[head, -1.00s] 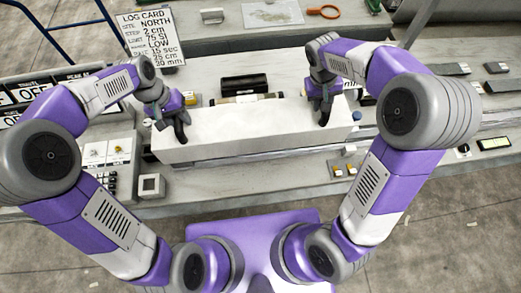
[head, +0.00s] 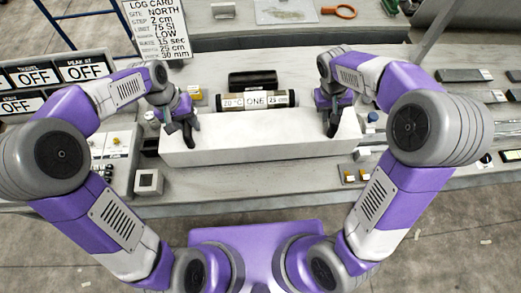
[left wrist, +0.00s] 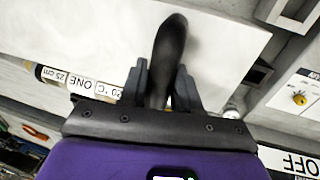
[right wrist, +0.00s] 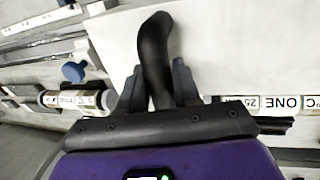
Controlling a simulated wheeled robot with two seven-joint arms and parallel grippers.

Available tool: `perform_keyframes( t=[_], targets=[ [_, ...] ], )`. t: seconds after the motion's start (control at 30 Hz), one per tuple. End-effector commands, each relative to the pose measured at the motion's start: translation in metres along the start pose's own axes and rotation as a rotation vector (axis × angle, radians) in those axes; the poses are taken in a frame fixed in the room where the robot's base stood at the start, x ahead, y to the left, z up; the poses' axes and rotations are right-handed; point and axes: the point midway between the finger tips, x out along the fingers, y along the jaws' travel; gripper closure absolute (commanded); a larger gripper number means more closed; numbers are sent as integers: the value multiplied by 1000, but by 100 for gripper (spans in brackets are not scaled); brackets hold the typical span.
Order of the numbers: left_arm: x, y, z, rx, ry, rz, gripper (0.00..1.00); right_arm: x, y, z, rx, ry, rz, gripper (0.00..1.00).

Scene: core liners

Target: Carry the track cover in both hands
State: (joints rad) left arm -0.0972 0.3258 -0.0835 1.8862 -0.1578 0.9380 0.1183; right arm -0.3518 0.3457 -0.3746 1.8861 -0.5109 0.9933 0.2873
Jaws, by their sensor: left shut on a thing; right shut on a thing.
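The track cover (head: 260,142) is a long white box-like piece, lying level across the front of the bench in the head view. My left gripper (head: 188,128) is shut on a dark curved handle near the cover's left end. My right gripper (head: 331,118) is shut on a similar handle near its right end. In the left wrist view the dark handle (left wrist: 168,62) stands between the fingers over the white cover (left wrist: 110,30). In the right wrist view the other handle (right wrist: 153,60) sits between the fingers. What lies under the cover is hidden.
Behind the cover lies a labelled core tube (head: 256,101) reading "ONE", with a black cylinder (head: 252,80) behind it. A switch box (head: 112,158) and small square block (head: 148,182) stand left. A log card (head: 157,28) stands behind.

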Motion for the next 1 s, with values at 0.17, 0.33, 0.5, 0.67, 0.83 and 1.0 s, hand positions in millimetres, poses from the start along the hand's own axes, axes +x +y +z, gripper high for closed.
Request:
perform_keyframes(
  t=[0.17, 0.33, 0.5, 0.67, 0.83, 1.0],
  targets=[
    [0, 1, -1, 1, 3, 1, 100, 0, 0, -1, 0, 3, 0, 100],
    [3, 0, -1, 1, 3, 1, 100, 3, -1, 0, 0, 2, 0, 100],
    [9, -1, -1, 1, 3, 1, 100, 9, -2, 0, 0, 2, 0, 100],
    [16, -3, 0, 1, 3, 1, 100, 16, -4, 0, 0, 2, 0, 100],
    [24, -4, -1, 1, 3, 1, 100, 24, -5, 0, 0, 2, 0, 100],
    [32, -6, -1, 1, 3, 1, 100, 32, -7, 0, 0, 2, 0, 100]
  ],
)
